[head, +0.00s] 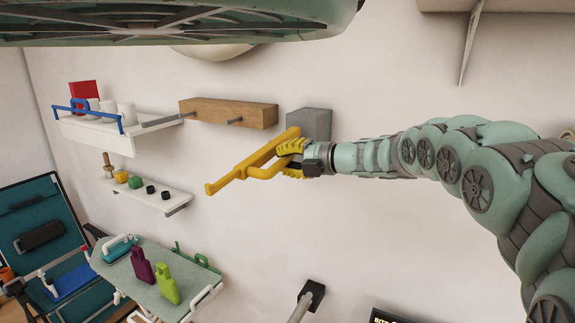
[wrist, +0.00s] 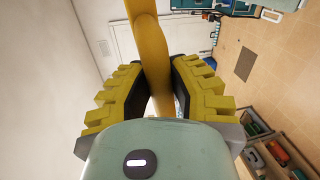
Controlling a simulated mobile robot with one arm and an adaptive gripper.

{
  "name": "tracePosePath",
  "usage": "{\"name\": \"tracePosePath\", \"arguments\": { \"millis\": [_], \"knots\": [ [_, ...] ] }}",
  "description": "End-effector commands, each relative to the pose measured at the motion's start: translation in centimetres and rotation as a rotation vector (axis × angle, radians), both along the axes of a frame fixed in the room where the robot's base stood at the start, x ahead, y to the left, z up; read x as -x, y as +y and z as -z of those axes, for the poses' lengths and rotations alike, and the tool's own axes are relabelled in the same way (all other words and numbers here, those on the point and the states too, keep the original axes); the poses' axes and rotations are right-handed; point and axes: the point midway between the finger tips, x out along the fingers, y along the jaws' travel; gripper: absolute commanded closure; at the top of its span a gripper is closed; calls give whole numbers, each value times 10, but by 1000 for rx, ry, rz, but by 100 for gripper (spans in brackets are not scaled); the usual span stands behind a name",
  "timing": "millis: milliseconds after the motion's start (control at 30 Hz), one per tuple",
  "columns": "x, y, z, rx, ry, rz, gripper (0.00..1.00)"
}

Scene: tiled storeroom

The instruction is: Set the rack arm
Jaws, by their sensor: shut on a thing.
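The yellow rack arm (head: 238,172) is a long bar that slopes down to the left from beside a grey wall block (head: 309,123). Whether it joins that block cannot be told. My gripper (head: 291,157) is shut on the yellow piece, with its ridged yellow fingers around it. In the wrist view the yellow bar (wrist: 150,45) runs up between the two fingers of my gripper (wrist: 161,82). The fingers and palm hide part of it.
A wooden block (head: 228,112) with pegs is on the wall at left. White shelves (head: 108,136) with cups and small items hang further left. A table (head: 150,262) with purple and green bottles stands below. A dark wall fixture (head: 312,294) is low in the middle.

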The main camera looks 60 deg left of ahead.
Motion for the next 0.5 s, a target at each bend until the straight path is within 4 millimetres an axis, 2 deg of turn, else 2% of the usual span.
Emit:
{"name": "tracePosePath", "arguments": {
  "millis": [200,500],
  "knots": [
    [0,0,-15,40,68,-1,100],
    [0,0,-21,61,102,0,100]
  ]
}}
